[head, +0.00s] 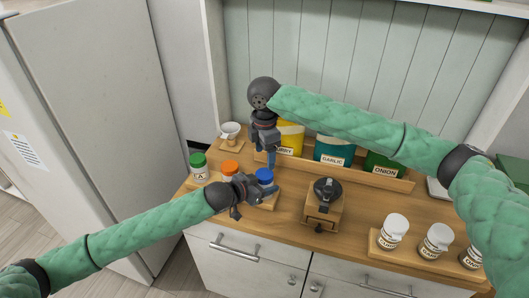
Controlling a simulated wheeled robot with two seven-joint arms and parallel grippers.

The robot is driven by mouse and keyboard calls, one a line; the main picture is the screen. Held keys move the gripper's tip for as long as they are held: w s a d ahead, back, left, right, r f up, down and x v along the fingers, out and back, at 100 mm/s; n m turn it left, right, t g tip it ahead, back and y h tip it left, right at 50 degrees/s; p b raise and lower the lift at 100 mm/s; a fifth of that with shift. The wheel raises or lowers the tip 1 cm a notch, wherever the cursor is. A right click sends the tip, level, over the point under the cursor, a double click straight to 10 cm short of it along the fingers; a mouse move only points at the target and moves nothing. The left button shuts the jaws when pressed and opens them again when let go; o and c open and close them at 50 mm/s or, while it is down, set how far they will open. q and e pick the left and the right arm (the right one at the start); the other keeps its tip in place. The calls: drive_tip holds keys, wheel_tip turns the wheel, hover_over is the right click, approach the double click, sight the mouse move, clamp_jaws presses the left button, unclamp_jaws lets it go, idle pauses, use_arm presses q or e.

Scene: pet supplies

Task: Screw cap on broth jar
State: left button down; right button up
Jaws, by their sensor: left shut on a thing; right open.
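A jar with a blue cap (265,174) stands at the right of a row of capped jars on the counter's left side. Its body is mostly hidden by my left gripper (264,194), which is shut on it from the front. No label shows on it, so I cannot tell if it is the broth jar, nor how tightly the cap sits. My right gripper (270,158) points down just above and behind the blue cap, open; whether its fingers touch the cap is unclear.
A green-capped jar (199,167) and an orange-capped jar (230,169) stand to the left. A dark-topped wooden grinder (325,203) is close on the right. Garlic (333,152) and onion (383,164) containers stand behind. White-topped shakers (393,231) stand at right front.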

sight(264, 173)
drive_tip(key=shift+n, duration=0.3)
drive_tip(key=shift+f, duration=4)
drive_tip(key=c, duration=1)
drive_tip(key=m, duration=0.6)
drive_tip(key=shift+m, duration=0.3)
drive_tip(key=o, duration=1.1)
